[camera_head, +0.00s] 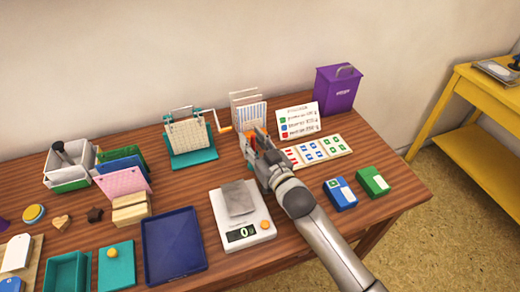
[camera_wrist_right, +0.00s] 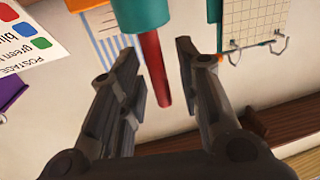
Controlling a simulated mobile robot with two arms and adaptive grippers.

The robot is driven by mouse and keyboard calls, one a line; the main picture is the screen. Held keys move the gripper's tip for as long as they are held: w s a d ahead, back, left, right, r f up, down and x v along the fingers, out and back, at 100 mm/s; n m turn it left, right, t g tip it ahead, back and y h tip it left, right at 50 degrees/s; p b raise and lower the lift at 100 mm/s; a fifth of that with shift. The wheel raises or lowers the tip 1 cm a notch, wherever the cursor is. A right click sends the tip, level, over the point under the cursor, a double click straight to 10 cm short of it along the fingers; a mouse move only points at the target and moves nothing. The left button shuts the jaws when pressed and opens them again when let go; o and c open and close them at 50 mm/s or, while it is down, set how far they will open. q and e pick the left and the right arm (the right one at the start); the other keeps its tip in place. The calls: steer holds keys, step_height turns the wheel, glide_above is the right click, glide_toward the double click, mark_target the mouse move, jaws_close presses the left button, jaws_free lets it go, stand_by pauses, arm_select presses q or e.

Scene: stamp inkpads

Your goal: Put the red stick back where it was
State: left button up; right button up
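The red stick (camera_wrist_right: 158,85) shows in the right wrist view, joined to or set in a teal cylinder (camera_wrist_right: 140,12). It lies between the two fingers of my right gripper (camera_wrist_right: 158,55), with a visible gap on each side. The fingers are apart and do not grip it. In the head view my right gripper (camera_head: 256,142) is at the back middle of the table, in front of the upright card rack (camera_head: 249,98). It largely hides the stick there. My left gripper is not in view.
A postage sign (camera_head: 298,121) and stamp sheet (camera_head: 318,150) are right of the gripper, with a purple box (camera_head: 338,88) behind. A teal crank device (camera_head: 190,135) is to the left. A scale (camera_head: 243,215), blue tray (camera_head: 172,245) and two inkpads (camera_head: 340,194) (camera_head: 372,182) lie nearer.

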steer(key=v, duration=1.2)
steer(key=shift+s, duration=0.1)
